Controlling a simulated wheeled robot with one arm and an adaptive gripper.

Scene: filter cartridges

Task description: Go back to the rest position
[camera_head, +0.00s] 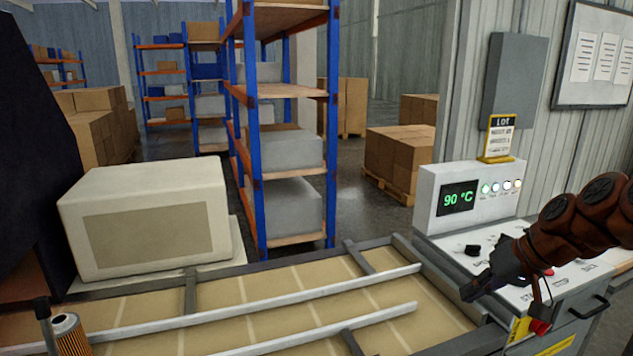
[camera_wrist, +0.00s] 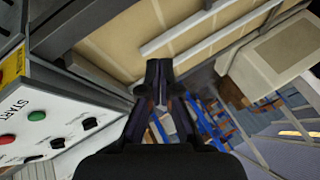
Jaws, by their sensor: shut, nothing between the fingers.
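My gripper (camera_head: 474,291) is at the right of the head view, at the end of my reddish-brown arm. It is in front of the control panel (camera_head: 590,272), near the right end of the conveyor (camera_head: 440,318). In the wrist view my gripper (camera_wrist: 159,68) points ahead with its fingertips together and nothing between them. The panel in the wrist view (camera_wrist: 60,108) shows a green button (camera_wrist: 8,139), a red button (camera_wrist: 37,116) and black knobs at the left. My arm hides part of the panel in the head view.
A filter cartridge (camera_head: 70,335) stands at the conveyor's left end. Metal rails (camera_head: 280,298) run along the conveyor. A beige box-shaped machine (camera_head: 150,215) stands behind it. A display box (camera_head: 468,195) reads 90 °C and bears a LOT sign (camera_head: 498,138). Shelves and cartons stand farther back.

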